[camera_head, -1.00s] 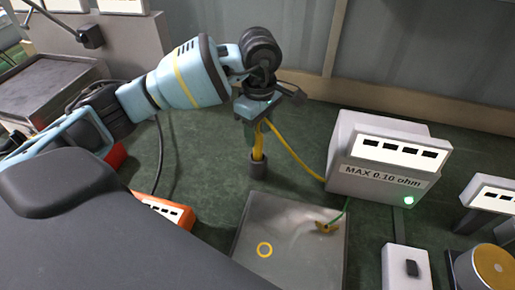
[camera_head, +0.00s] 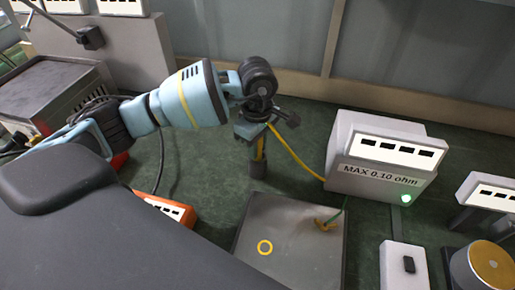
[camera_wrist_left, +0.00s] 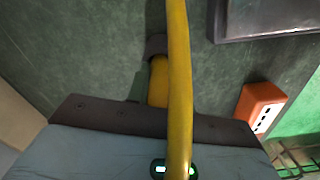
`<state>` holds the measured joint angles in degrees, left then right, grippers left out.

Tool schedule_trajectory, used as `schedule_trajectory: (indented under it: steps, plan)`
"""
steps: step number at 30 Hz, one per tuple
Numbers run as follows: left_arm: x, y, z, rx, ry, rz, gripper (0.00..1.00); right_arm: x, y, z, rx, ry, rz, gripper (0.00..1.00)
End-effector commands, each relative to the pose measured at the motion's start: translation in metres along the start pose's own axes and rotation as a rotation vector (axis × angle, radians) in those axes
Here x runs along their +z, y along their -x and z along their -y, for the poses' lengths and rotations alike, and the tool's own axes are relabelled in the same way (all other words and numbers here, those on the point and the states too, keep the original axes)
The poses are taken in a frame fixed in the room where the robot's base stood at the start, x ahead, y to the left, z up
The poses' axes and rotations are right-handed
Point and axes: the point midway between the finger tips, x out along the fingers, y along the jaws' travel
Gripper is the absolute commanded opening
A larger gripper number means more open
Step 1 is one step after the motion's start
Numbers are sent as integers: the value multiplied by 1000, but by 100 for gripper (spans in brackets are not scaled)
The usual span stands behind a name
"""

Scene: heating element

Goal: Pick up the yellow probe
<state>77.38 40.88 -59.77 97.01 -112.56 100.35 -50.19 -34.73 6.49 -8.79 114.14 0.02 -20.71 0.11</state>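The yellow probe (camera_head: 260,148) stands upright in a dark round holder (camera_head: 257,170) on the green bench top. A yellow cable runs from it to the grey meter box (camera_head: 345,180). My left gripper (camera_head: 264,124) is at the probe's upper part, with only a short length of probe showing below it. In the left wrist view the probe (camera_wrist_left: 158,82) rises from its holder behind the yellow cable (camera_wrist_left: 179,70). The fingers overlap the probe, and I cannot tell whether they are closed on it. My right gripper is not in view.
A grey plate (camera_head: 300,262) with a yellow ring lies in front of the holder. An orange box (camera_head: 165,207) is at left. A white switch box (camera_head: 405,268) and a round metal element (camera_head: 485,265) are at right.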

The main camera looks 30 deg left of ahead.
Motion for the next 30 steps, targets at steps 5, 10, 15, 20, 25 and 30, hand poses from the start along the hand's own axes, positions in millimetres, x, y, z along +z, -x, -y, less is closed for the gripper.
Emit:
schedule_trajectory:
  steps: [5, 10, 15, 20, 25, 30]
  plan:
    - [0, 0, 0, 1, 0, 0, 0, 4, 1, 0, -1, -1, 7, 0]
    - [0, 1, 0, 1, 0, 0, 0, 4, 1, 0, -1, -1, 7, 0]
    - [0, 12, -1, 3, 1, 0, 0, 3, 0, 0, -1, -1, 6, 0]
    - [0, 40, -1, 5, -1, -1, 0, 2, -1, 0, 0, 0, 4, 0]
    - [0, 71, -1, 3, 0, 0, 0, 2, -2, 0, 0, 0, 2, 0]
    - [0, 92, -1, 2, 0, 0, 0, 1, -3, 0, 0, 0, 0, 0]
